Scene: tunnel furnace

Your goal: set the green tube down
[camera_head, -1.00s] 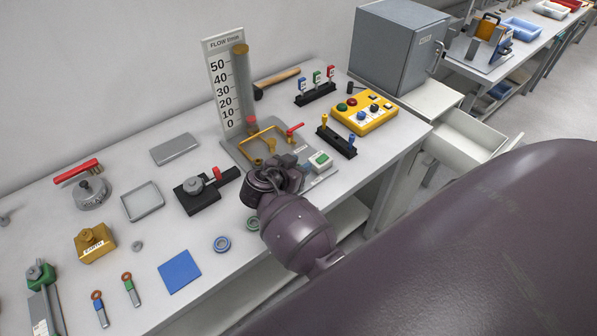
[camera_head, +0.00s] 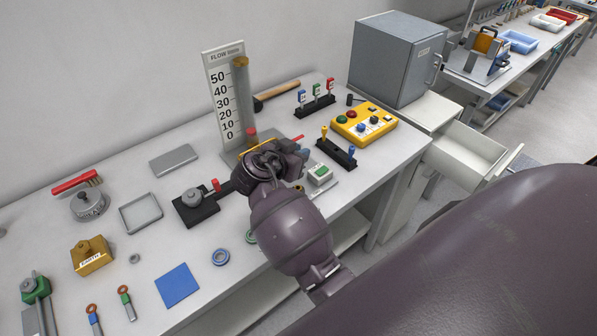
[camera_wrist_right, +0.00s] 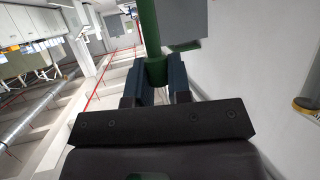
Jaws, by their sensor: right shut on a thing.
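The green tube (camera_wrist_right: 152,42) shows in the right wrist view, clamped between the two dark blue finger pads of my right gripper (camera_wrist_right: 154,78). It extends beyond the fingers to the top of that view. In the head view my right gripper (camera_head: 299,156) is over the bench, in front of the flow gauge's base, and my wrist hides most of what it holds. I cannot tell there how far the tube is from the bench top. My left gripper is in neither view.
The flow gauge (camera_head: 224,95) stands behind my wrist. The yellow button box (camera_head: 364,124) and a black rack (camera_head: 336,147) are to the right. A black clamp block (camera_head: 195,208) is close on the left. A blue mat (camera_head: 177,286) lies near the front edge.

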